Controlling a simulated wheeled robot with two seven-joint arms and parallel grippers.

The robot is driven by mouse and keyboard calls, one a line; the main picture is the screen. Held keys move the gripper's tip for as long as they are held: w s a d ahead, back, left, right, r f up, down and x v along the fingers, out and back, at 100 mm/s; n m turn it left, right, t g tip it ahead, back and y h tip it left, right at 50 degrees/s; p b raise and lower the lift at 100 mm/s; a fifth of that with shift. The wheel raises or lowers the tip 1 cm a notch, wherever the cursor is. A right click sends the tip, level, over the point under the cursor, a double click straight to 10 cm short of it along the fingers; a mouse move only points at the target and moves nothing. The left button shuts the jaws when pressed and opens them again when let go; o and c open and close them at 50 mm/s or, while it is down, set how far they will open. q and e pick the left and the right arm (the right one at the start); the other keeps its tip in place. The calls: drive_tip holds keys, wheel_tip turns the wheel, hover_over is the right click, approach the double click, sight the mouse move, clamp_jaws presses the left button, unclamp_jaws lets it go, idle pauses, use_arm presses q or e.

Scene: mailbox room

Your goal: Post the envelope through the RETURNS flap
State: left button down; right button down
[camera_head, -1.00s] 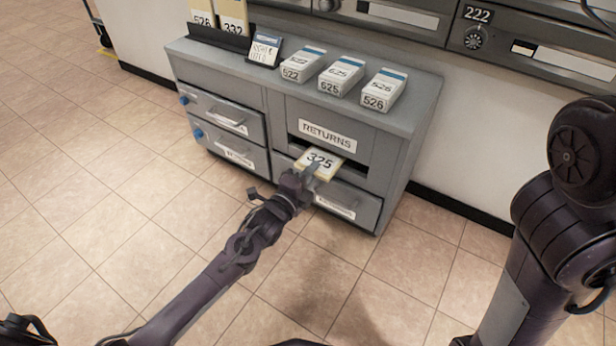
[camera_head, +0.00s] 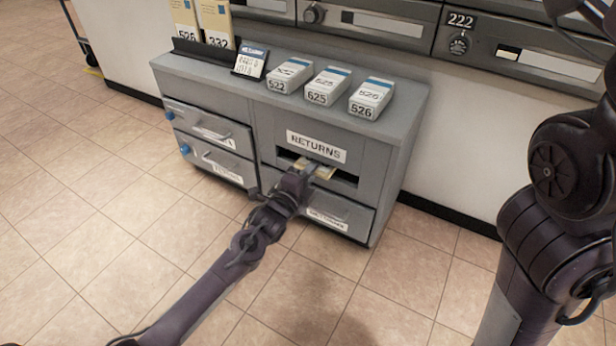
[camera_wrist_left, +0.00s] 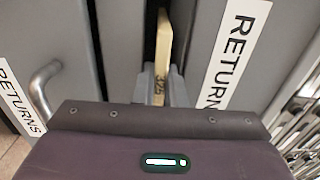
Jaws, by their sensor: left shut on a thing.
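The cream envelope marked 325 (camera_head: 324,171) is partly inside the dark slot (camera_head: 345,178) below the RETURNS label (camera_head: 316,147) on the grey cabinet. My left gripper (camera_head: 306,170) is shut on its outer end, close in front of the slot. In the left wrist view the envelope (camera_wrist_left: 164,45) shows edge-on between my left fingers (camera_wrist_left: 165,85), its far part running into the dark opening beside the RETURNS label (camera_wrist_left: 236,50). The inserted end is hidden. My right arm shows at the right of the head view, but its gripper is out of view.
The grey cabinet (camera_head: 410,105) has drawers with handles below and left of the slot. Several numbered boxes, including 625 (camera_head: 328,86), and a small sign (camera_head: 250,63) stand on top. Wall mailboxes (camera_head: 520,62) are behind. The tiled floor in front is clear.

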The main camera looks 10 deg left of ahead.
use_arm(q)
drive_tip(key=shift+b+x, duration=0.3)
drive_tip(key=shift+x, duration=0.45)
drive_tip(key=c, duration=1.4)
unclamp_jaws()
drive_tip(key=shift+c, duration=0.2)
